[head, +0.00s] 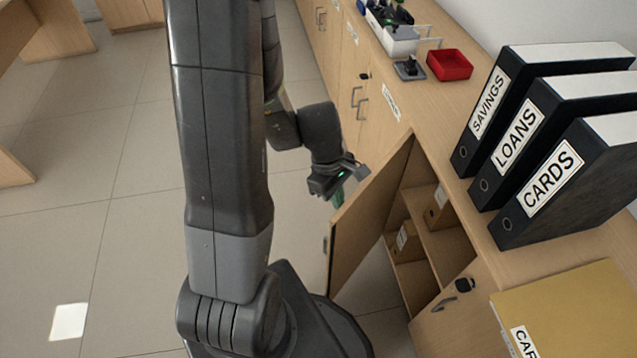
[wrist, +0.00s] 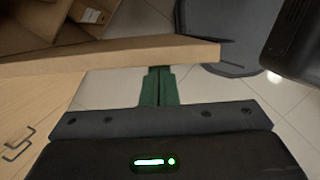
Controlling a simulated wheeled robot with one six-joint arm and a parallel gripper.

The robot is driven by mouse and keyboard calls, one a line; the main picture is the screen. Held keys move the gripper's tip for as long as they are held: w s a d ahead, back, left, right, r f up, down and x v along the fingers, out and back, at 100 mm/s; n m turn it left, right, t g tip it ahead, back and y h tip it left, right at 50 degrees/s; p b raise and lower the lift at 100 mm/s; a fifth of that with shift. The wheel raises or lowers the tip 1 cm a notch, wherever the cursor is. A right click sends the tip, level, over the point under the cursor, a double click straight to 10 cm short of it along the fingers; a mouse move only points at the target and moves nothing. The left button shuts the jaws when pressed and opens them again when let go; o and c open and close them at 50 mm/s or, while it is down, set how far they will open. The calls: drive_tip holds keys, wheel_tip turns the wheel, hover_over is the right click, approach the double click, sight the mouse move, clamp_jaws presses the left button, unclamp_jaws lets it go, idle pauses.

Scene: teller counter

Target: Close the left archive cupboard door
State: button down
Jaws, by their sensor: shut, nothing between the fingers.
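The left archive cupboard door (head: 368,215) stands wide open, swung out from the wooden cabinet, with a handle near its free edge. The door also shows edge-on in the wrist view (wrist: 110,55). My gripper (head: 338,197) is on the outer side of the door, near its upper edge. Its green fingers (wrist: 158,86) are shut with nothing between them, and their tips are close to the door's edge; I cannot tell whether they touch it. The open cupboard (head: 425,235) shows shelves with small boxes inside.
The right door (head: 460,310) of the cupboard appears shut. On the counter are black binders (head: 560,180), a yellow folder (head: 570,315), a red tray (head: 449,65) and a stamp (head: 409,69). Tiled floor (head: 110,180) to the left is clear.

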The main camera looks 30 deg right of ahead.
drive_tip(key=s+d+n+p, duration=0.3)
drive_tip(key=s+d+n, duration=0.1)
drive_tip(key=s+d, duration=0.3)
drive_tip(key=s+d+n+t+h+p, duration=0.1)
drive_tip(key=s+d+n+p, duration=0.3)
drive_tip(key=s+d, duration=0.3)
drive_tip(key=shift+s+d+n, duration=0.3)
drive_tip(key=shift+s+d, duration=0.1)
drive_tip(key=shift+s, duration=2.35)
drive_tip(key=shift+w, duration=0.1)
